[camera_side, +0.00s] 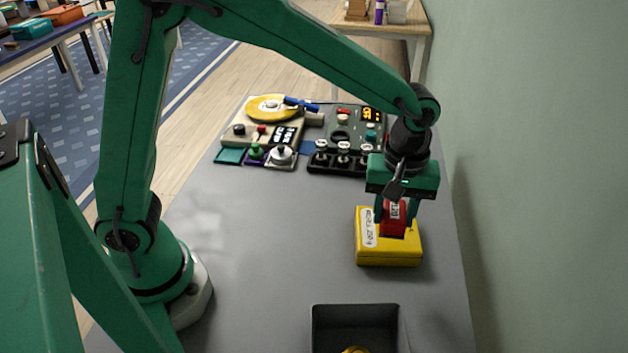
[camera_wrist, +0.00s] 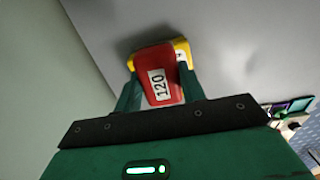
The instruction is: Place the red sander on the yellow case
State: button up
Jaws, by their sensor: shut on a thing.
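The red sander (camera_side: 393,225) is held between the fingers of my gripper (camera_side: 397,215), over the yellow case (camera_side: 388,257) in the side view. In the wrist view the red sander (camera_wrist: 158,70) shows a white label reading 120, with a green finger on each side. The yellow case (camera_wrist: 181,45) shows behind it, mostly hidden by the sander. The case lies flat on the grey table near its right edge, with a white label on its left part. I cannot tell whether the sander touches the case.
A dark open bin (camera_side: 355,312) with something yellow inside stands at the front of the grey table (camera_side: 270,240). Panels with knobs (camera_side: 343,150) and a yellow disc (camera_side: 268,107) fill the back. A wall (camera_side: 540,180) runs along the right. The table's middle is clear.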

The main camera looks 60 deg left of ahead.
jog(key=w+a+f, duration=0.4)
jog(key=w+a, duration=0.1)
jog(key=shift+w+f, duration=0.2)
jog(key=shift+w, duration=0.1)
jog(key=shift+d+f, duration=0.1)
jog(key=shift+f, duration=1.95)
jog(key=shift+f, duration=0.15)
jog(key=o, duration=1)
jog(key=shift+c, duration=0.2)
notch_tip(320, 180, up, 12)
jog(key=shift+r, duration=0.2)
jog(key=shift+s+r, duration=0.1)
